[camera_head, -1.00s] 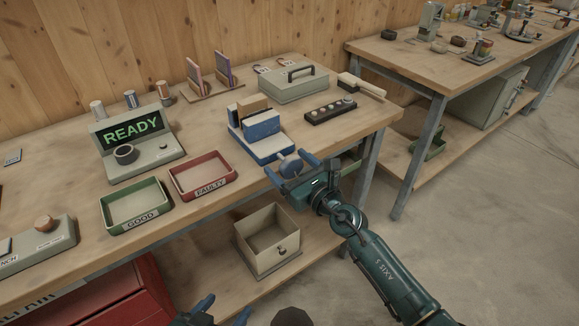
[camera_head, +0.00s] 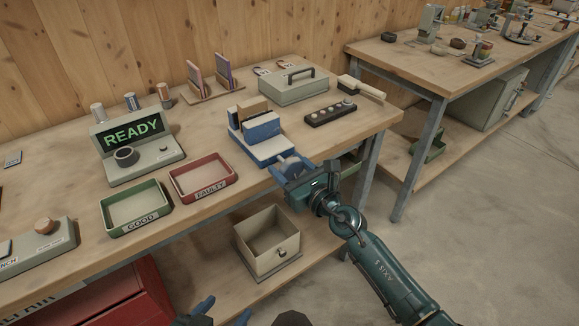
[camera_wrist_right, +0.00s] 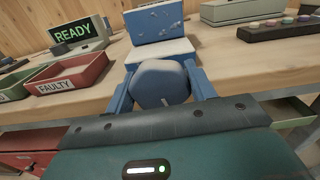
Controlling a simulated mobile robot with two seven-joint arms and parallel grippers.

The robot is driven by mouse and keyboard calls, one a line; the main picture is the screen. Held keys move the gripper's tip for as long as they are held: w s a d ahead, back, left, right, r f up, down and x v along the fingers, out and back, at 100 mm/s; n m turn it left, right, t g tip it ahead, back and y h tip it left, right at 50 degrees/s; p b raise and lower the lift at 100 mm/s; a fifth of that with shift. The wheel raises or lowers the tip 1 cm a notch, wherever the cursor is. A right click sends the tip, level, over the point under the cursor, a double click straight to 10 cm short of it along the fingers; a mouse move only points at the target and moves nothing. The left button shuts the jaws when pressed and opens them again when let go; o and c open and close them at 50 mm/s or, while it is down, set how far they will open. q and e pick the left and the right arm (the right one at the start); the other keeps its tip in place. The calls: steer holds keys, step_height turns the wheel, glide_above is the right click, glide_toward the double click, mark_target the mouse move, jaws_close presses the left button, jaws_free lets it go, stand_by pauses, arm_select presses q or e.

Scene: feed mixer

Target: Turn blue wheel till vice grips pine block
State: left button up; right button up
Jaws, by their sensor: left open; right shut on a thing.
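The blue and white vice (camera_head: 261,138) stands at the front edge of the workbench. The pine block (camera_head: 250,106) sits upright at its jaws, toward the back left; whether the jaws touch it I cannot tell. The blue wheel (camera_wrist_right: 160,83) is on the vice's front side. My right gripper (camera_head: 289,168) is shut on the wheel, with a blue finger on either side of it in the right wrist view. My left gripper (camera_head: 221,312) is open and empty at the bottom of the head view, away from the bench top.
A red FAULTY tray (camera_head: 203,178) and a green GOOD tray (camera_head: 136,208) lie left of the vice. A READY display (camera_head: 133,135) stands behind them. A dark strip with knobs (camera_head: 331,113) and a grey case (camera_head: 293,86) are behind right. An open box (camera_head: 268,240) sits below.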

steer(key=shift+m, duration=0.6)
steer(key=o, duration=1)
steer(key=p+v, duration=0.1)
steer(key=v, duration=1.2)
steer(key=shift+s+d, duration=0.1)
